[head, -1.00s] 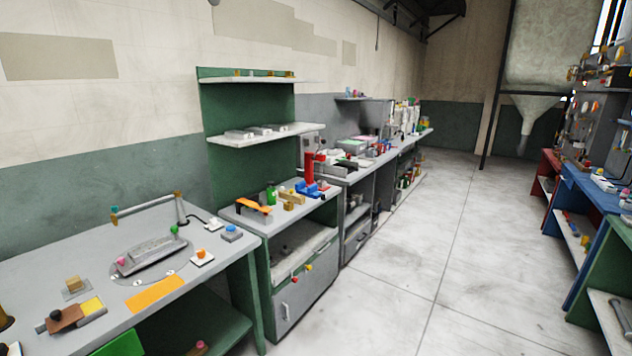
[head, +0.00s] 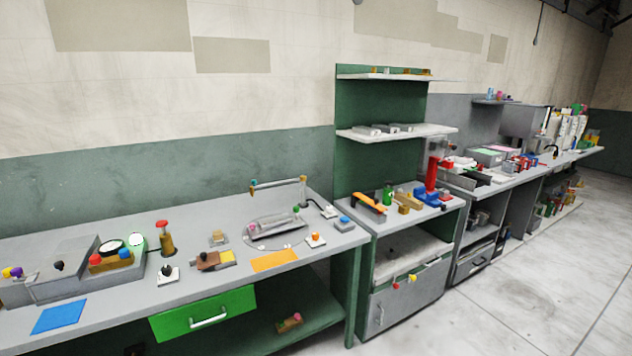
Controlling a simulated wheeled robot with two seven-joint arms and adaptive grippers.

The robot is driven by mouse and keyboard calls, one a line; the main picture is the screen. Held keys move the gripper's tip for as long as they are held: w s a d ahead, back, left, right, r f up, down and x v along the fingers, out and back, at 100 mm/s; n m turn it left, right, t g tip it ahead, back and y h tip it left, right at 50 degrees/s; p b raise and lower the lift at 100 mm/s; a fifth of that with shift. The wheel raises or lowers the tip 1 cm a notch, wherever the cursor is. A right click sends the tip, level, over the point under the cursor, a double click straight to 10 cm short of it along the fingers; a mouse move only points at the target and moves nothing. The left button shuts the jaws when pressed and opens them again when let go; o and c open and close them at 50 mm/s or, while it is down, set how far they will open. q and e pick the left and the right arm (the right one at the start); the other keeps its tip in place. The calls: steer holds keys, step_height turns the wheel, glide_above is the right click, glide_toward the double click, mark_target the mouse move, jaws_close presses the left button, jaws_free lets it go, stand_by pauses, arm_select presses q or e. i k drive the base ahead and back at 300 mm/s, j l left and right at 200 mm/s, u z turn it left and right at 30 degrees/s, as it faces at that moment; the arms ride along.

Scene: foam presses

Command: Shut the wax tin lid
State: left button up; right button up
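Neither of my grippers is in view. I cannot pick out the wax tin or its lid for certain; things on the benches are small at this distance. On the left end of the long grey bench (head: 110,307), a grey box-like unit (head: 55,268) carries two round white-faced parts and several coloured knobs. A grey press-like device (head: 275,226) with a pink and a green knob sits further right on this bench. A brown block (head: 207,261) with a dark knob lies in front of it.
A green drawer front (head: 190,318) is under the bench. An orange mat (head: 274,260) and a blue mat (head: 58,316) lie on top. A green-backed shelf unit (head: 380,105) stands beyond. Open concrete floor (head: 530,300) is at the right.

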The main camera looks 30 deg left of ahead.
mark_target(204, 259)
steer(key=u, duration=1.75)
